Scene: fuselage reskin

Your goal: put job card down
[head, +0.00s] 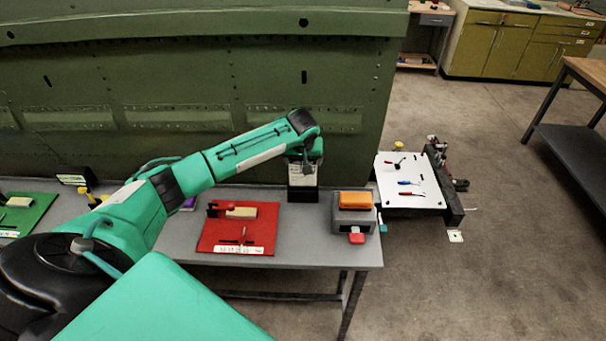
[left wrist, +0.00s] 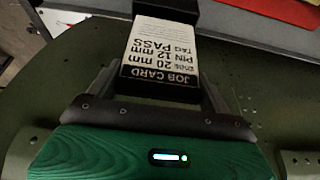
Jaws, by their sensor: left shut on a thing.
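The job card (head: 302,173) is a white printed card with a dark edge, upright at the back right of the grey table. It also shows in the left wrist view (left wrist: 160,52), its lettering upside down. My left gripper (head: 304,157) points down from above and is shut on the job card, with a finger (left wrist: 160,88) on each side of it. A black block (head: 302,195) shows at the card's lower end. I cannot tell whether the card rests in it or just above it. My right gripper is not in view.
A red mat (head: 213,240) with small tools lies left of the card. A grey box with an orange top (head: 354,200) stands close on its right. The green fuselage panel (head: 200,90) rises behind. A white-topped cart (head: 410,193) stands right of the table.

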